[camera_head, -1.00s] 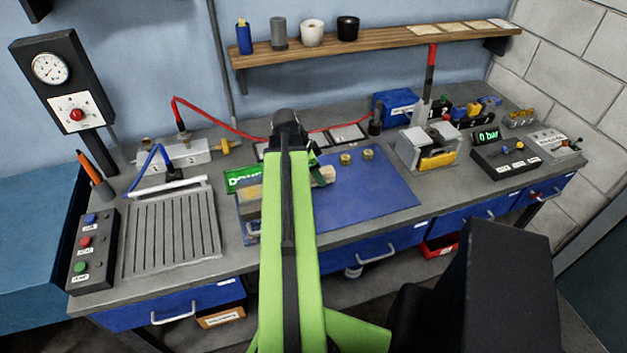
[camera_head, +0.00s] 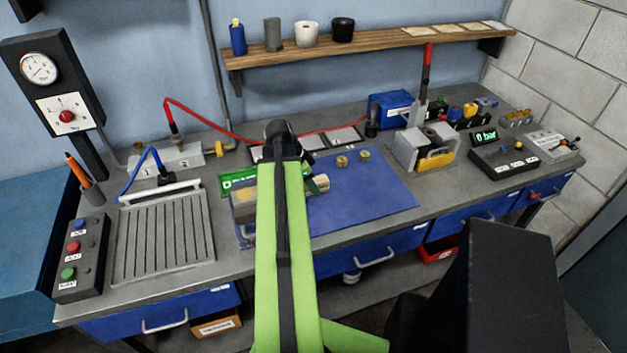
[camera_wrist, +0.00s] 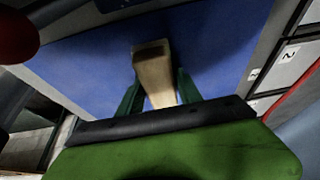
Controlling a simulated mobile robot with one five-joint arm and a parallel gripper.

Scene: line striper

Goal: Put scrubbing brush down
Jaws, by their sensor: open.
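A tan wooden piece (camera_head: 318,186), apparently the scrubbing brush's handle, shows just right of my arm over the blue mat (camera_head: 370,205). In the wrist view the tan wood (camera_wrist: 152,65) lies between the two green fingers of my gripper (camera_wrist: 158,88), over the blue mat. My gripper (camera_head: 312,180) is open around it, partly hidden by my arm in the head view. Whether the fingers touch the wood, and whether it rests fully on the mat, I cannot tell. The brush's other end is hidden.
A grey block with a tan top (camera_head: 243,205) sits on the mat's left, partly behind my arm. A ribbed tray (camera_head: 165,235) lies left and a grey vise-like block (camera_head: 425,148) right. The mat's right half is clear.

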